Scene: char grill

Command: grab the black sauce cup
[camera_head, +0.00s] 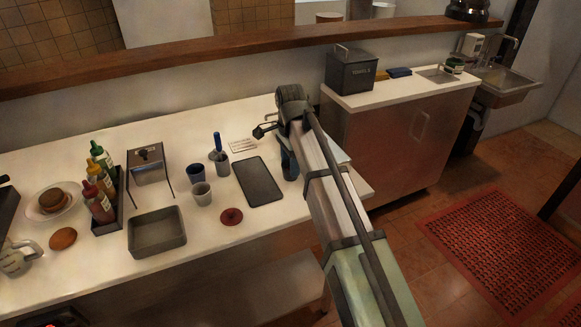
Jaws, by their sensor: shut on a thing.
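My gripper (264,129) is above the back of the white counter (110,288), left of my wrist, with its fingers pointing left. It is shut on a small dark thing at its fingertips, which looks like the black sauce cup (258,132). The cup is small and partly merged with the dark fingers, so its shape and tilt are unclear. A dark blue cup (196,174) and a grey cup (202,194) stand upright on the counter, apart from my gripper.
A black board (258,181) and a white card (242,145) lie near my gripper. A blue container (289,165) is partly hidden by my arm. Sauce bottles (98,203) and a grey tray (157,236) are left. A wooden ledge (180,58) runs behind.

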